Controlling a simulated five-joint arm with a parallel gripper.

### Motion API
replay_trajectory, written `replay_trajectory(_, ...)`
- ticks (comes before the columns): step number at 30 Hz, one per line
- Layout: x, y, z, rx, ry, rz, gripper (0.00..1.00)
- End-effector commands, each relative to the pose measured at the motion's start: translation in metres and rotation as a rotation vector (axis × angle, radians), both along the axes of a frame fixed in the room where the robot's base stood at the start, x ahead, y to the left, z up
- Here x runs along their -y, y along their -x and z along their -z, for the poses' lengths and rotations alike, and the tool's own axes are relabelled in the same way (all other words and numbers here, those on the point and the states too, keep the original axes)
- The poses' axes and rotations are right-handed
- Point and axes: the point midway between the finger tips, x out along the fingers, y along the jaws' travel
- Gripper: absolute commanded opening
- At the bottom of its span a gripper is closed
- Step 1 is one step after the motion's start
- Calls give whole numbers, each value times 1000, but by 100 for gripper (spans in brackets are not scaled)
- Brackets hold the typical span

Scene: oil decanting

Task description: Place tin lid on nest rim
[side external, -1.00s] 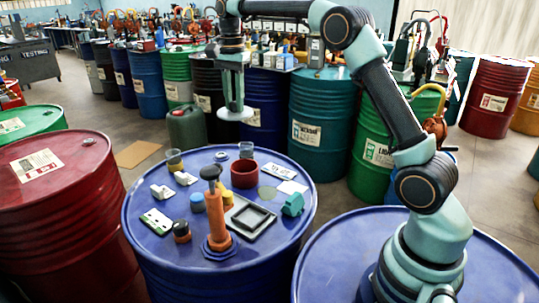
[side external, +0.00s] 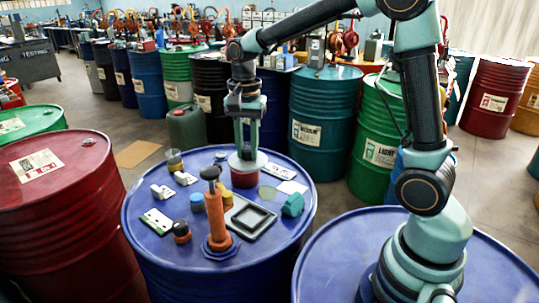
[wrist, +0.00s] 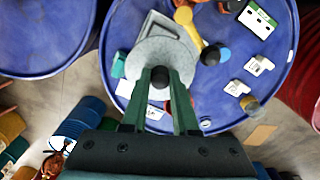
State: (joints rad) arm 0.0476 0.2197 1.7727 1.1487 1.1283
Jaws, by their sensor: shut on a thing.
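My gripper (side external: 247,148) points down and is shut on the lid's knob. In the wrist view the lid (wrist: 178,55) shows wide and speckled, with its black knob (wrist: 159,77) between my gripper's fingers (wrist: 159,84).
On the blue drum top (side external: 270,235), an orange pump-like post (side external: 216,220) stands in front, near a grey square frame (side external: 250,218). A teal block (side external: 293,205), white cards (side external: 291,187) and small jars (side external: 181,231) lie around. The drum's front right is clear.

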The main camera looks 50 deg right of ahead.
Motion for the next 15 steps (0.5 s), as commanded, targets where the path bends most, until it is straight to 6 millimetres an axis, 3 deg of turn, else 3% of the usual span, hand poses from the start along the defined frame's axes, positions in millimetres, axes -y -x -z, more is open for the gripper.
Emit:
replay_trajectory(9, 0, 2, 81, -9, -1, 1, 0)
replay_trajectory(15, 0, 0, 115, -4, -1, 1, 0)
